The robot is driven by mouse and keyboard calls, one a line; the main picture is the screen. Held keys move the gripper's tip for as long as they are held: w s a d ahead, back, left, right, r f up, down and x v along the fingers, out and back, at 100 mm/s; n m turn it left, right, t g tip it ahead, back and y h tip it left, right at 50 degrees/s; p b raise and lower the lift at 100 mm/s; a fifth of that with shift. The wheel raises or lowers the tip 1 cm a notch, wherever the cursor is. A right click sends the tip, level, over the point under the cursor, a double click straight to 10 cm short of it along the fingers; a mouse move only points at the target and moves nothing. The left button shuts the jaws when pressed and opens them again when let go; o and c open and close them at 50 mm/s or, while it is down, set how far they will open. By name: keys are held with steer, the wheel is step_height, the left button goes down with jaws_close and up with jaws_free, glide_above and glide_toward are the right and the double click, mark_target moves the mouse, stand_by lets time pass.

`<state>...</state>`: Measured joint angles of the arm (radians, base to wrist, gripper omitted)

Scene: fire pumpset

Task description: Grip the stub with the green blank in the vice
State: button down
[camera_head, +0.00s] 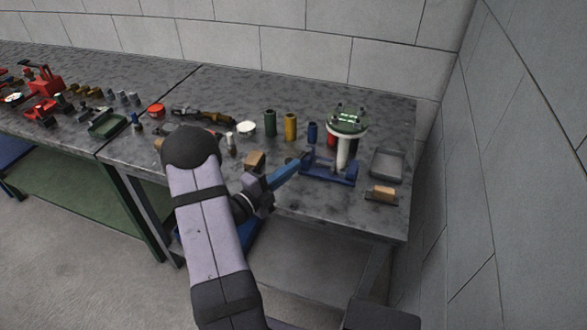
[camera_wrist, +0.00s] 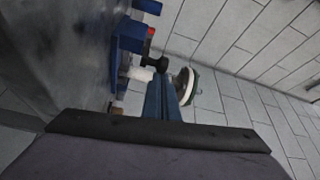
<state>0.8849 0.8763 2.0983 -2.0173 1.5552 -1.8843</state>
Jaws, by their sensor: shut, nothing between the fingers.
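The blue vice (camera_head: 330,172) stands on the right part of the bench near its front edge. The stub (camera_head: 343,152) is a pale upright post at the vice, topped by a round flange with a green face, the green blank (camera_head: 349,120). Whether the vice jaws touch the post cannot be told. My gripper (camera_head: 301,163), with blue fingers, is shut and empty, just left of the vice. In the wrist view, the fingers (camera_wrist: 163,88) point toward the vice (camera_wrist: 127,42), the pale post (camera_wrist: 141,74) and the flange (camera_wrist: 185,86), partly covering them.
Green (camera_head: 270,124) and yellow (camera_head: 290,127) cylinders and a small blue one (camera_head: 313,132) stand behind the gripper. A grey tray (camera_head: 387,163) and a wooden-topped block (camera_head: 382,194) lie right of the vice. A wall (camera_head: 450,180) closes the right side.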

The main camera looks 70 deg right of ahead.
steer(key=shift+w, duration=0.15)
steer(key=shift+w+m+g+y, duration=0.2)
steer(key=shift+m+g+y, duration=0.15)
steer(key=shift+g, duration=0.25)
steer(key=shift+w+d, duration=0.1)
steer(key=shift+w, duration=0.1)
steer(key=shift+w+d+m+g+y, duration=0.2)
steer(key=shift+w+m+g+y, duration=0.3)
steer(key=shift+w+m+g, duration=0.2)
steer(key=shift+w+d+m+g+y, duration=0.15)
steer(key=shift+w+m+g+y, duration=0.35)
steer(key=shift+g, duration=0.3)
steer(key=shift+w+d+r, duration=0.1)
steer(key=shift+w+d, duration=0.15)
steer(key=shift+w, duration=0.25)
steer(key=shift+w+d, duration=0.2)
steer(key=shift+w, duration=0.25)
steer(key=shift+w+d, duration=0.7)
steer(key=shift+w, duration=0.25)
steer(key=shift+a, duration=0.1)
